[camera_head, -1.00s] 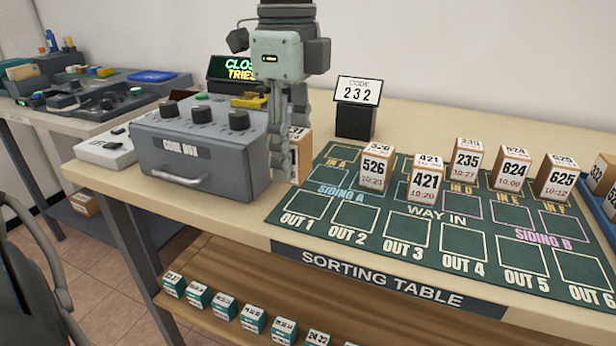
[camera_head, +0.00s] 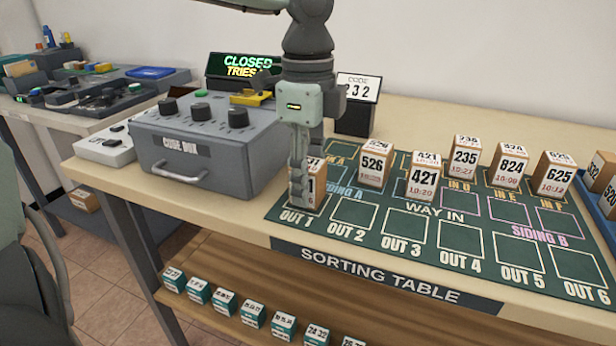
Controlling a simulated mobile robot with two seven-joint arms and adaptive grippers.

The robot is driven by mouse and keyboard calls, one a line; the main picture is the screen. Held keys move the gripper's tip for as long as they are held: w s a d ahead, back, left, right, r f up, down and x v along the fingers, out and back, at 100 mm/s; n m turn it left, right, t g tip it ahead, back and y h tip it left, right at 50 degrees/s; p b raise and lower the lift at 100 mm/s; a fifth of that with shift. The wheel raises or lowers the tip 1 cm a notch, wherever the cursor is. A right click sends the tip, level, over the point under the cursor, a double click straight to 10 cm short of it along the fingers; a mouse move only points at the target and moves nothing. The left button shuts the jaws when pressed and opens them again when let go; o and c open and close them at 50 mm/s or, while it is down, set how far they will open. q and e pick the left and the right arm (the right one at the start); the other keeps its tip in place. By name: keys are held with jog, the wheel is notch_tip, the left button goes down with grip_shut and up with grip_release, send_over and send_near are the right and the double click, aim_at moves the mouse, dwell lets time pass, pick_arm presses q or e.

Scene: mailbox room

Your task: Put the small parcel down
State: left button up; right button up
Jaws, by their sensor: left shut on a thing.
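My left gripper (camera_head: 303,190) reaches down from above and is shut on a small brown-and-white parcel (camera_head: 318,186). The parcel is upright over the OUT 1 square at the left end of the green sorting mat (camera_head: 385,208). The fingers hide much of its front and its number. I cannot tell whether its bottom touches the mat. My right gripper is not in view.
Parcels 526 (camera_head: 376,163), 421 (camera_head: 422,181), 235 (camera_head: 466,162), 824 (camera_head: 509,173) and 625 (camera_head: 554,180) stand on the mat. The code box (camera_head: 205,150) is close on the left. The code 232 sign (camera_head: 358,88) is behind. Squares OUT 2 to OUT 6 are clear.

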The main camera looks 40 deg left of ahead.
pick_arm(q)
jog(key=shift+f, duration=0.1)
jog(key=o, duration=0.8)
jog(key=shift+c, duration=0.2)
jog(key=o, duration=0.5)
jog(key=shift+c, duration=0.2)
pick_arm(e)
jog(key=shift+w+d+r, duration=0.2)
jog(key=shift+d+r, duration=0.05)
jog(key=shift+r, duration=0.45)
pick_arm(q)
jog(key=shift+r, duration=0.25)
jog(key=shift+w+r, duration=0.1)
jog(key=shift+r, duration=0.35)
notch_tip(320, 180, up, 11)
jog(key=shift+f, duration=0.1)
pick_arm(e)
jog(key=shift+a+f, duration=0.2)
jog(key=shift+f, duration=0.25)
